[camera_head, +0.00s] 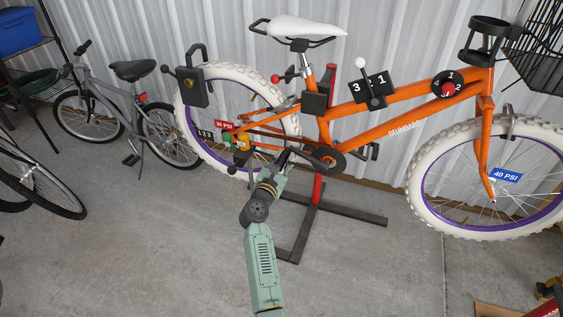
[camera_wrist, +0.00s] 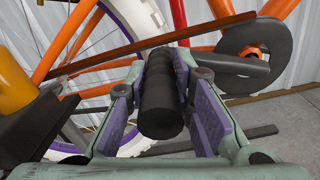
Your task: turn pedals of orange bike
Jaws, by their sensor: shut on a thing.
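The orange bike (camera_head: 395,108) is held up on a red and black stand, with white tyres and purple rims. Its dark chainring and crank (camera_head: 328,159) sit low in the middle; the crank also shows at the upper right of the wrist view (camera_wrist: 268,50). My gripper (camera_head: 286,160) is just left of the crank. In the wrist view, my gripper (camera_wrist: 167,80) is shut on a black ribbed cylinder, the pedal (camera_wrist: 160,105), with purple pads on both sides. In the head view the pedal is mostly hidden by my gripper.
The stand's dark feet (camera_head: 345,212) spread on the concrete floor below the crank. A lever box (camera_head: 192,87), a numbered plate (camera_head: 371,90) and a dial (camera_head: 447,85) are at the bike. A grey bike (camera_head: 120,100) stands at left.

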